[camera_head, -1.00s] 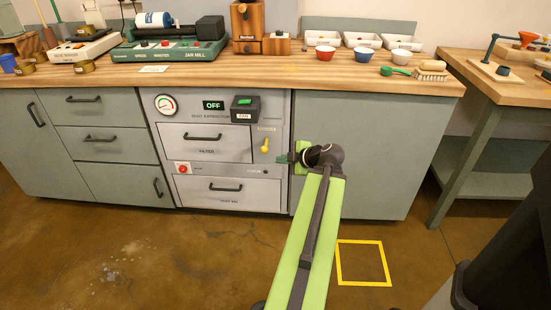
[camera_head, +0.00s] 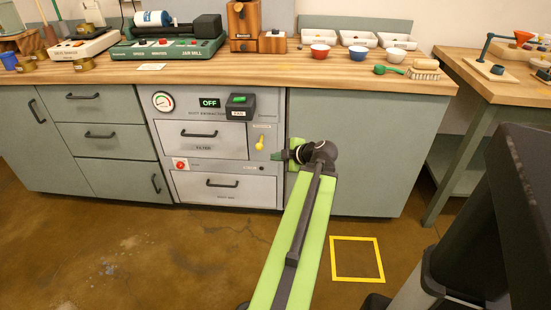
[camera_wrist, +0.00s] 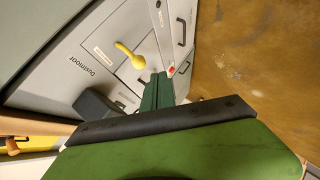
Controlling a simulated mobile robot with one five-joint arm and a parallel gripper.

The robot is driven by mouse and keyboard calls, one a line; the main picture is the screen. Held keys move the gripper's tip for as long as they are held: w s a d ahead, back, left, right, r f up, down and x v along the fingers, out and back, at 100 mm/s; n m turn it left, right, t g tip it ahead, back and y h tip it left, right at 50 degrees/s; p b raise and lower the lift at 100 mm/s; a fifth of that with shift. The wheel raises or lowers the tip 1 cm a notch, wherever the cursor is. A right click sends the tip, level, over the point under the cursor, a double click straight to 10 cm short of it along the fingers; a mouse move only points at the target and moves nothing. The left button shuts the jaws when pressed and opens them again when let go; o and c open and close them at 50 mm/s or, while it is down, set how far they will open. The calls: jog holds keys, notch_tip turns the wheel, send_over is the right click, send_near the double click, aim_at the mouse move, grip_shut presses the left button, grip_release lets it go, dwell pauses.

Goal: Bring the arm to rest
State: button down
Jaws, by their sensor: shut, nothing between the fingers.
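My gripper (camera_head: 280,155) is at the end of my green and black arm, in front of the grey dust extractor cabinet (camera_head: 264,185). Its fingers point left in the head view and it holds nothing. In the wrist view the green fingers (camera_wrist: 157,92) are together, close to the yellow lever (camera_wrist: 131,56) on the cabinet front. The yellow lever also shows in the head view (camera_head: 260,142), left of and above the fingertips, apart from them.
The wooden worktop (camera_head: 270,66) carries a jar mill (camera_head: 167,49), small bowls (camera_head: 320,54) and a brush (camera_head: 425,68). A second table (camera_head: 500,75) stands at the right. A yellow floor square (camera_head: 357,279) lies right of my arm. The floor at left is clear.

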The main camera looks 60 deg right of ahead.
dwell(0.3)
jog(key=w+a+n+y, duration=0.2)
jog(key=w+a+n, duration=0.1)
jog(key=w+a, duration=0.65)
jog(key=w+a+n+y, duration=0.25)
jog(key=w+a, duration=0.35)
jog(key=w, duration=0.7)
jog(key=w+a+f+n+g+y, duration=0.15)
jog(key=w+a, duration=0.35)
jog(key=a, duration=0.5)
jog(key=w+a+f+n+g+y, duration=0.15)
jog(key=w+a, duration=0.35)
jog(key=a, duration=0.5)
jog(key=s+a+f+m+g+h, duration=0.1)
jog(key=a+f+m+g, duration=0.15)
jog(key=a, duration=1.15)
jog(key=s+a+f+m+g, duration=0.2)
jog(key=a+f+g, duration=0.2)
jog(key=a, duration=1.1)
jog(key=s+d+f+m+g+h, duration=0.1)
jog(key=s+d+m+h, duration=0.2)
jog(key=d+m, duration=0.55)
jog(key=a+r+m+p, duration=0.3)
jog(key=r+p, duration=2.8)
jog(key=shift+r, duration=0.15)
